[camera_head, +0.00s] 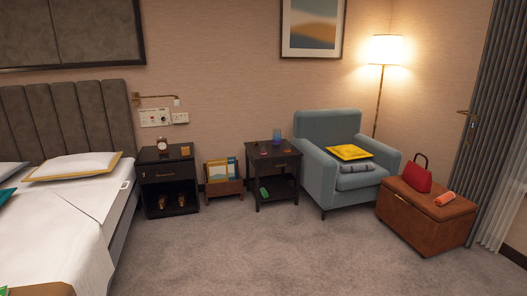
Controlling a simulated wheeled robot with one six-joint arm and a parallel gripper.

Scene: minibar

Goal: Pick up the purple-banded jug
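I cannot make out a jug with a purple band for certain at this size. A small upright blue vessel (277,136) stands at the back of the dark side table (284,155); whether it has a handle or a purple band is too small to tell. Small reddish items lie on the same tabletop. My gripper is not in view.
A black nightstand (167,175) with a clock, a magazine rack (224,187), a blue armchair (330,135) and a brown leather ottoman (426,218) with a red bag line the wall. The bed (75,220) fills the left. The carpet (290,255) in front is clear.

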